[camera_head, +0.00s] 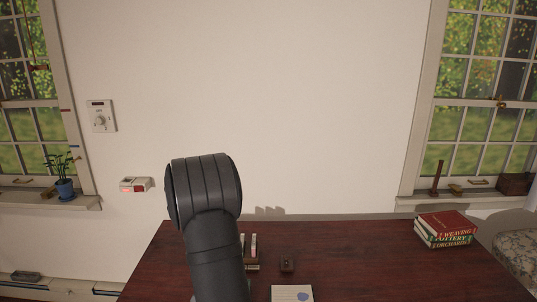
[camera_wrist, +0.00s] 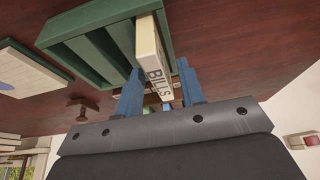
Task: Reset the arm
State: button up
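My gripper (camera_wrist: 160,75) shows in the wrist view with two blue fingers set apart. A cream folder-like piece marked "BILLS" (camera_wrist: 149,45) lies between them, with narrow gaps seeming to show beside its near end. The far part of this piece stands at the right side of a green slotted holder (camera_wrist: 85,20). In the head view my dark arm rises in the middle, and the gripper and the green holder are hidden behind or below it.
The dark red table (camera_head: 390,265) is mostly clear on the right, with stacked books (camera_head: 446,228) at its right edge. A small brown block (camera_head: 286,265) and a pale card (camera_head: 291,293) lie right of my arm. Pale upright pieces (camera_head: 253,247) stand close beside it.

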notch_tip(320, 180, up, 4)
jog(key=shift+f, duration=0.1)
jog(key=s+d+r, duration=0.3)
jog(key=d+r, duration=0.4)
jog(key=d, duration=0.5)
jog(key=w+a, duration=0.7)
jog(key=w, duration=0.5)
jog(key=w+a+f, duration=0.1)
jog(key=w+a, duration=0.6)
jog(key=w, duration=0.5)
jog(key=shift+a+f, duration=0.2)
jog(key=shift+f, duration=0.05)
